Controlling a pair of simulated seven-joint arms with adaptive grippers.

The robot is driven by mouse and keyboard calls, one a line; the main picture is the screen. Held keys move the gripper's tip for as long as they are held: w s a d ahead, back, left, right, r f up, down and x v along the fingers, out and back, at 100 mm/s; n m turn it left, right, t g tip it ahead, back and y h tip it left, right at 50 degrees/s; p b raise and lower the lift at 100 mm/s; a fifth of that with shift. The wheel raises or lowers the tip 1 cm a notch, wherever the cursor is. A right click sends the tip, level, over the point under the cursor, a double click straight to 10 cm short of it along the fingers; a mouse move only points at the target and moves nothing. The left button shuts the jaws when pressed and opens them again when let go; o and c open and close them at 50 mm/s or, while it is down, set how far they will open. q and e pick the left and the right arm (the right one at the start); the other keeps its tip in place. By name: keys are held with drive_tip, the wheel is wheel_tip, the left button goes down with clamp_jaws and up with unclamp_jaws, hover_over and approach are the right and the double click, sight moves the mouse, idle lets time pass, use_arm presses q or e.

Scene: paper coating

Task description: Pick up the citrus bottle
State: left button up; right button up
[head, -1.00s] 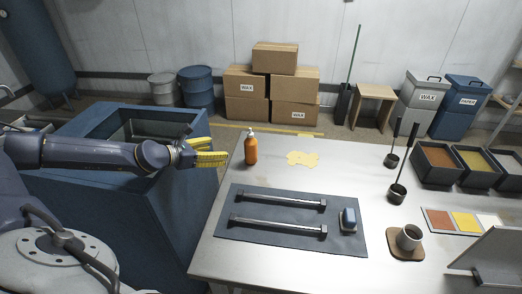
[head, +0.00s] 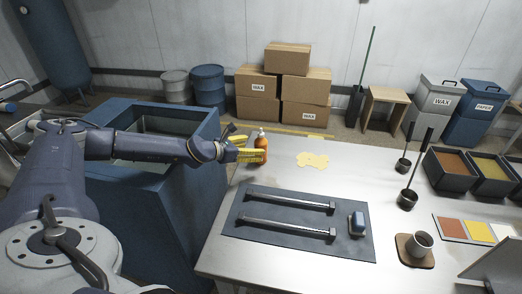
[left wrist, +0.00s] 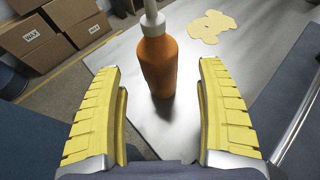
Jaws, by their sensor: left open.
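The citrus bottle (head: 261,141) is orange with a white pump top and stands upright near the far left corner of the table. In the left wrist view the bottle (left wrist: 160,65) stands between and just beyond my two yellow fingers. My left gripper (head: 250,154) is open at the bottle's left side, and a yellow finger covers the bottle's lower part in the head view. In the left wrist view the open left gripper (left wrist: 162,100) shows a gap on both sides of the bottle. My right gripper is not in view.
A yellow flat patch (head: 312,160) lies right of the bottle. A dark mat (head: 290,225) with two metal bars (head: 290,201) and a blue-topped block (head: 357,222) lies nearer. A blue tub (head: 165,205) stands left of the table. Cardboard boxes (head: 257,84) are behind.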

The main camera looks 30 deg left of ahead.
sight(256, 147)
use_arm(q)
drive_tip(key=shift+x, duration=2.6)
clamp_jaws()
